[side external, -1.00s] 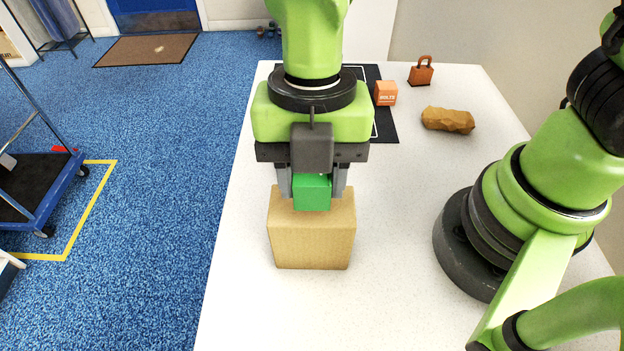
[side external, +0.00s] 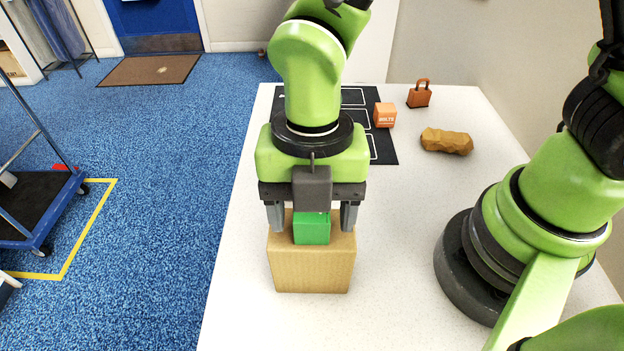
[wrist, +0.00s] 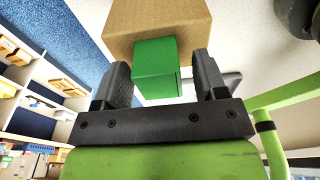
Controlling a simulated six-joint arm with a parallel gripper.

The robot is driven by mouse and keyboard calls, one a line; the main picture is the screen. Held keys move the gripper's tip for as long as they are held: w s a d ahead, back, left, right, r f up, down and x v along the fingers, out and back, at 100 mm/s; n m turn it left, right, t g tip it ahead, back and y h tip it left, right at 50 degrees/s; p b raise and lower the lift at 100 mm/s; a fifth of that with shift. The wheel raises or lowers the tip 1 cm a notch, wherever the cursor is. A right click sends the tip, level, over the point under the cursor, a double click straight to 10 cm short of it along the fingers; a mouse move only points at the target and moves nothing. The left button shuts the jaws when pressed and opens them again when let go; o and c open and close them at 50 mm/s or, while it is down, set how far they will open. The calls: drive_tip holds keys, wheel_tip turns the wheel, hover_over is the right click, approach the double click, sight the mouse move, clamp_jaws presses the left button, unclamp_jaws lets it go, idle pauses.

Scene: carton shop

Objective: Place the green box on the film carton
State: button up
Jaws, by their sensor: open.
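The green box (side external: 312,230) appears to rest upright on top of the tan film carton (side external: 311,272), near the middle of its top. The carton stands on the white table. My gripper (side external: 312,222) is above the carton, with one finger on each side of the green box and a visible gap on both sides. The fingers are open. In the wrist view the green box (wrist: 156,70) sits between the two dark fingers, against the carton (wrist: 150,18). The top of the green box is partly hidden by my gripper in the side view.
An orange bolts box (side external: 385,115) stands by a black mat (side external: 380,150) with white outlines at the back. A small brown bag (side external: 419,96) and a lumpy brown object (side external: 446,141) lie to the right. The table's left edge is close to the carton.

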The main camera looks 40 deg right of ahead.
drive_tip(key=r, duration=0.7)
drive_tip(key=w+d+r, duration=0.1)
drive_tip(key=r, duration=0.2)
drive_tip(key=shift+r, duration=0.4)
drive_tip(key=s+d+r+m+t, duration=0.2)
drive_tip(key=d+m, duration=0.3)
drive_tip(key=m, duration=0.5)
drive_tip(key=s+d+r+m+t, duration=0.2)
drive_tip(key=d+m, duration=0.3)
drive_tip(key=m, duration=0.5)
drive_tip(key=s+d+r+m+t+y, duration=0.1)
drive_tip(key=d+r+m+t, duration=0.2)
drive_tip(key=m, duration=0.8)
drive_tip(key=shift+s+d+r+t, duration=0.25)
drive_tip(key=shift+s+d+t, duration=0.25)
drive_tip(key=shift+d, duration=0.7)
